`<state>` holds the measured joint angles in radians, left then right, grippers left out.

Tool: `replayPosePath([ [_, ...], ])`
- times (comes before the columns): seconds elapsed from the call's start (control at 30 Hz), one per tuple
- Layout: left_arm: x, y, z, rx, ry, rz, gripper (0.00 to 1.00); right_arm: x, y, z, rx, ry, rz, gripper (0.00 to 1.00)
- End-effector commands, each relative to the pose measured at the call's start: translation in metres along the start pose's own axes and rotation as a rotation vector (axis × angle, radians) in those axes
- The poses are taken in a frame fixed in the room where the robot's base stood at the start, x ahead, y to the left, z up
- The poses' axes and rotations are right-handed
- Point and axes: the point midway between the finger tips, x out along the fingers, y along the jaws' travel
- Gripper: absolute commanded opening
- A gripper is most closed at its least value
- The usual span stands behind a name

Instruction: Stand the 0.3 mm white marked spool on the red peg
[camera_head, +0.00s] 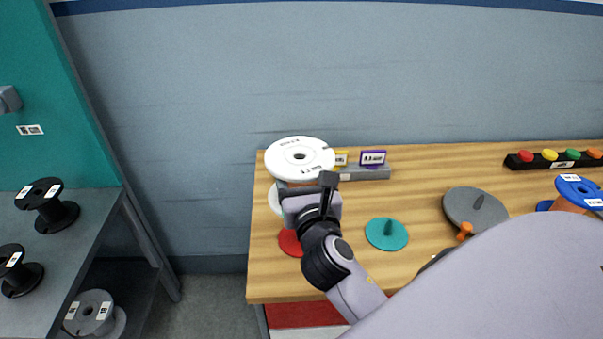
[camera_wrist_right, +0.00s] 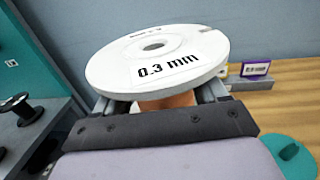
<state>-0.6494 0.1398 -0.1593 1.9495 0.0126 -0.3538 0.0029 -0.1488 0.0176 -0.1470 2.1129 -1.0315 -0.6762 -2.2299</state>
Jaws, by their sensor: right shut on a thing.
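The white spool (camera_head: 300,157) has a "0.3 mm" mark on its upper flange. In the right wrist view the spool (camera_wrist_right: 155,60) is upright, with its copper-coloured core (camera_wrist_right: 166,101) between the fingers. My right gripper (camera_head: 298,184) is shut on it and holds it over the left part of the wooden table. A white edge, apparently its lower flange (camera_head: 274,200), shows below. The round red base (camera_head: 290,243) lies on the table nearer to me than the spool. My gripper hides part of that base, and its peg is not visible. My left gripper is not in view.
A grey block (camera_head: 365,173) with yellow and purple labels stands behind the spool. A teal peg base (camera_head: 386,234) and a grey disc (camera_head: 475,208) lie to the right. A blue-flanged spool (camera_head: 579,190) is at far right. A dark shelf (camera_head: 85,210) with black spools stands left.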

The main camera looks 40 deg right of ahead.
Motion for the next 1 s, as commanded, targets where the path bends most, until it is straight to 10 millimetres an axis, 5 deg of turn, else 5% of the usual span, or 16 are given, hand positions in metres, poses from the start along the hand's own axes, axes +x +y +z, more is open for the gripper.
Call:
replayPosePath([
  [1.0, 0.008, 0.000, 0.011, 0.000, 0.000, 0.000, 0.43, 0.000, 0.000, -0.026, -0.001, -0.006, 0.002, 0.14],
])
